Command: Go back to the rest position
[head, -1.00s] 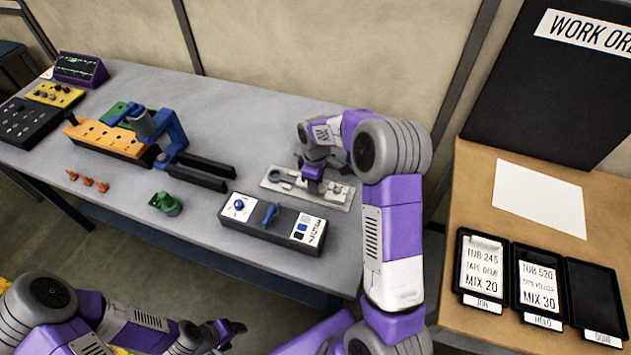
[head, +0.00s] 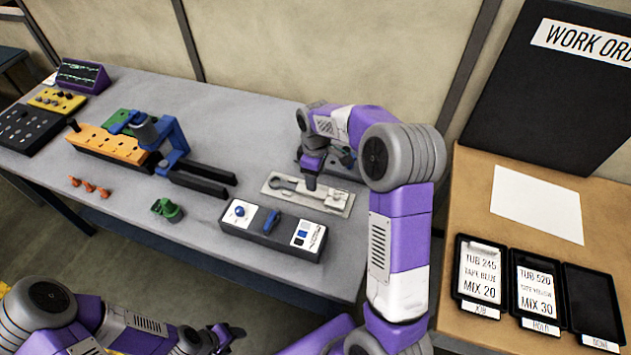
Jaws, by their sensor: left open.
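My left gripper (head: 229,337) is at the bottom left, in front of the table and low, with its dark fingers apart. It touches nothing that I can see. My right arm reaches in over the table.
A control box (head: 271,229) with blue knobs lies in front of the plate. A blue clamp stand (head: 172,145) with black rails, an orange block (head: 112,143), orange pegs (head: 89,187) and a green part (head: 167,209) stand to the left. A side table (head: 462,205) holds black trays.

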